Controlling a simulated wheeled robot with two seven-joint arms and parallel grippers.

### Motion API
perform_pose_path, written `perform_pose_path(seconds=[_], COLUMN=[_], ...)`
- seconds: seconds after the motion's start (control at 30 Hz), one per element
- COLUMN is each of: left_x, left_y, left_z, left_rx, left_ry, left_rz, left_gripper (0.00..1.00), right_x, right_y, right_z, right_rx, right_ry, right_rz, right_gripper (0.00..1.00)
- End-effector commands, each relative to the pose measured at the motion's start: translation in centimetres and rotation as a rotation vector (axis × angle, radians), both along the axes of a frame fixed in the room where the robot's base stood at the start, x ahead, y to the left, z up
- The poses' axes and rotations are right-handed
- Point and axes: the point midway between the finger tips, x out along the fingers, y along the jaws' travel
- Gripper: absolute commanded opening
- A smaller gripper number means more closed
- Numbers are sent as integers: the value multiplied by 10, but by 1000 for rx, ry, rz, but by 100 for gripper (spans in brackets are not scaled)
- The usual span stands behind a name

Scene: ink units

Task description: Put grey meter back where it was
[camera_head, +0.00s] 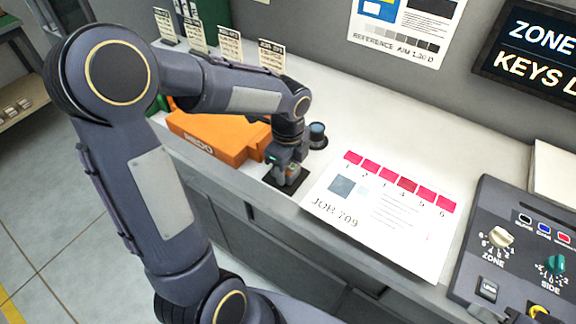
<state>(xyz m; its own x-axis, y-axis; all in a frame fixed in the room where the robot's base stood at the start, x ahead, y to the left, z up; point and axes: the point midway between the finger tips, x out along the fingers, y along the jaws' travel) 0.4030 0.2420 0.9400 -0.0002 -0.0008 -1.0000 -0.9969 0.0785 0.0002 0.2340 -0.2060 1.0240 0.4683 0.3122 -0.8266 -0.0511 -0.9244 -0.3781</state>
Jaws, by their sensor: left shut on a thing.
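My left gripper (289,165) points down over the white counter, beside the right end of the orange box. It is shut on the grey meter (291,172), a small grey block mostly hidden by the fingers. The meter is at or just above a black pad (272,182) near the counter's front edge; I cannot tell whether it touches the pad. My right gripper is not in view.
An orange box (205,140) lies left of the gripper. A dark round object with a bluish top (318,131) stands close behind it. The JOB 709 sheet (385,215) lies to the right, then a control console (515,240). Job cards (230,45) stand behind.

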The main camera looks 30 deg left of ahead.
Motion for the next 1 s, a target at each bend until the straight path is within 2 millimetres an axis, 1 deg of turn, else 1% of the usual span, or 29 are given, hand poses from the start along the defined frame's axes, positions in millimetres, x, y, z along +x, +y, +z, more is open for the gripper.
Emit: perform_pose_path(seconds=[0.13, 0.17, 0.3, 0.33, 0.57, 0.7, 0.77, 0.83, 1.0], left_x=[0, 0, 0, 0, 0, 1, 1, 1, 1], left_y=[0, 0, 0, 0, 0, 0, 0, 0, 0], left_z=[-4, -4, -3, -3, -3, 5, 13, 25, 63], left_rx=[0, 0, 0, 0, 0, 0, 0, 0, -1], left_ry=[0, 0, 0, 0, 0, -3, -6, -6, -8], left_rz=[0, 0, 0, 0, 0, 1, 1, 1, 1], left_gripper=[22, 48, 67, 69, 69, 69, 69, 69, 69], right_x=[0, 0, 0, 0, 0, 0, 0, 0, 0], right_y=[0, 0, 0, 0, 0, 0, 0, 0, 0], right_z=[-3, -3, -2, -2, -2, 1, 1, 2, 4], right_rx=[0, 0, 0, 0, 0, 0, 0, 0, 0], right_ry=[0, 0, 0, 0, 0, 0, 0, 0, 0], right_rz=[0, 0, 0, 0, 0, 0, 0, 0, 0], right_gripper=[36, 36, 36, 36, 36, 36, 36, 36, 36])
